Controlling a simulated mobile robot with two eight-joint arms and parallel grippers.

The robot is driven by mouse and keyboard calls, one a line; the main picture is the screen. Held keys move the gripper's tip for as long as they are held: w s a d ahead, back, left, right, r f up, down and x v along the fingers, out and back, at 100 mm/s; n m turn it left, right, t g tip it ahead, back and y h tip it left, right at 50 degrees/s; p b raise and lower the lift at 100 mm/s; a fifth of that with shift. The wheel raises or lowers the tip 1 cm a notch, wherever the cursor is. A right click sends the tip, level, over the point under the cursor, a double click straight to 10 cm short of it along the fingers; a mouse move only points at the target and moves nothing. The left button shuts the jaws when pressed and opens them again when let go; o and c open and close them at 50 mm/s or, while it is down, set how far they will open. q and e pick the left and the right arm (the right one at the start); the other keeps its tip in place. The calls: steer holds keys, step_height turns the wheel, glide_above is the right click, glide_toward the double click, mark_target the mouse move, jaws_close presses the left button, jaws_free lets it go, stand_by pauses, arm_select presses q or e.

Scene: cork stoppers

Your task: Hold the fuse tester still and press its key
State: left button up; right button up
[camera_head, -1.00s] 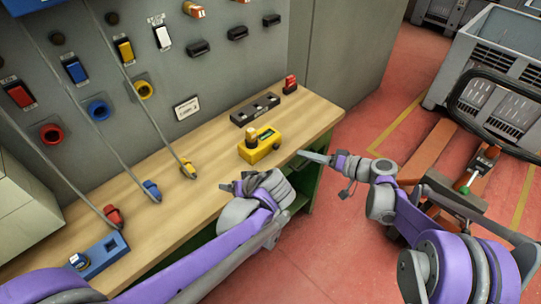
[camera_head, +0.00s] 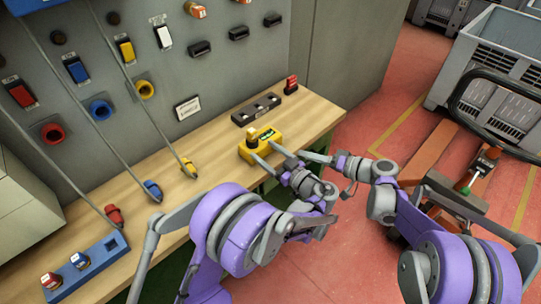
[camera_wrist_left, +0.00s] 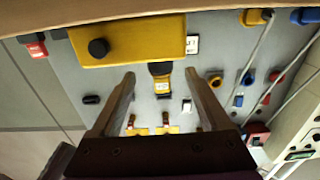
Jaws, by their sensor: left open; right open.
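My right gripper (camera_head: 301,154) is open beside the bench's front edge, right of the left gripper's fingers.
A black socket strip (camera_head: 256,108) and a red switch (camera_head: 291,84) stand behind the tester. A blue block (camera_head: 92,268) is at the bench's near left. Cabled plugs (camera_head: 153,190) lie along the bench below the grey panel (camera_head: 215,75). The middle of the bench (camera_head: 215,160) is clear.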

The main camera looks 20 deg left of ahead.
mark_target(248, 138)
arm_select(q)
steer(key=x, duration=0.8)
steer(key=shift+w+a, duration=0.2)
steer(key=shift+a, duration=0.15)
steer(key=shift+c, duration=0.2)
jaws_close()
arm_select(e)
steer(key=shift+c, duration=0.3)
jaws_close()
stand_by(1.1)
